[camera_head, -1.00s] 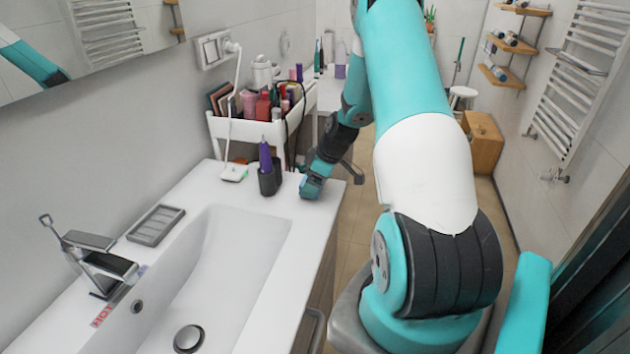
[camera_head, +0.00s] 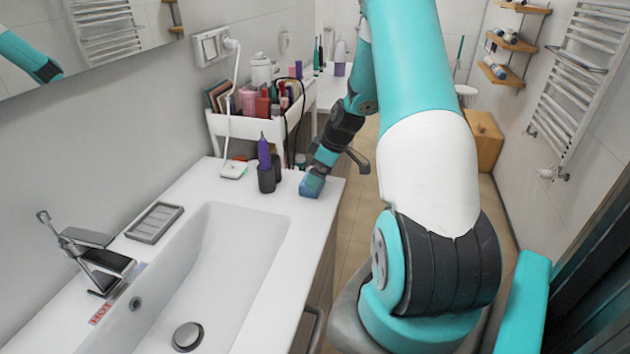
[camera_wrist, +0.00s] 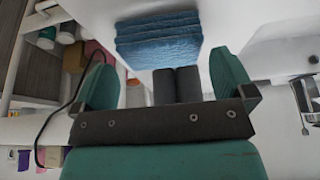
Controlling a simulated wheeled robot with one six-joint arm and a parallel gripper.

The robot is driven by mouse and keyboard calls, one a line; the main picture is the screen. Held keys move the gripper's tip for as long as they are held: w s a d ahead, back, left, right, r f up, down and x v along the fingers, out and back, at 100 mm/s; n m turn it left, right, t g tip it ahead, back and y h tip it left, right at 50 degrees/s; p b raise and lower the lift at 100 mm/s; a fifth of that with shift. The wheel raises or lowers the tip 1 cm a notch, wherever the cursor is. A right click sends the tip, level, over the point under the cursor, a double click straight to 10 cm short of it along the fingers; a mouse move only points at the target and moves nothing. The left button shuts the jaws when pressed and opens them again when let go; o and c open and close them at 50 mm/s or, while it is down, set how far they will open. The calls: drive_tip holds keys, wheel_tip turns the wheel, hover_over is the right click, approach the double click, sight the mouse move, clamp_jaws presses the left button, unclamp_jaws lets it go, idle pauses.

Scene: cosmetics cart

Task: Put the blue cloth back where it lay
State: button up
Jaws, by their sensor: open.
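The blue cloth (camera_head: 311,186) is a folded, layered block on the white counter, near its far right corner. It shows clearly at the top of the wrist view (camera_wrist: 158,40), lying on the white surface. My gripper (camera_head: 318,170) is just above and behind the cloth in the head view. In the wrist view my gripper (camera_wrist: 165,68) has its two teal fingers wide apart, with nothing held between them. The cloth lies beyond the fingertips, apart from them as far as I can see. Part of the cloth's far side is hidden by my gripper in the head view.
The basin (camera_head: 235,250) lies nearer. The counter's right edge is close to the cloth.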

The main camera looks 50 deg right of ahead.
drive_tip(key=b+v, duration=0.1)
drive_tip(key=v, duration=0.8)
drive_tip(key=w+a+r+n+g+y, duration=0.1)
drive_tip(key=a+r, duration=0.3)
drive_tip(key=a, duration=0.9)
drive_tip(key=w+a+r+n+y, duration=0.1)
drive_tip(key=a+r, duration=0.2)
drive_tip(key=a, duration=0.9)
drive_tip(key=s+a+r+g, duration=0.1)
drive_tip(key=s+a+r, duration=0.1)
drive_tip(key=s+a, duration=0.7)
drive_tip(key=s+a+r+g, duration=0.2)
drive_tip(key=s+a, duration=0.6)
drive_tip(key=a, duration=0.1)
drive_tip(key=shift+s+a+n, duration=0.25)
drive_tip(key=shift+s+n, duration=0.05)
drive_tip(key=shift+s, duration=0.1)
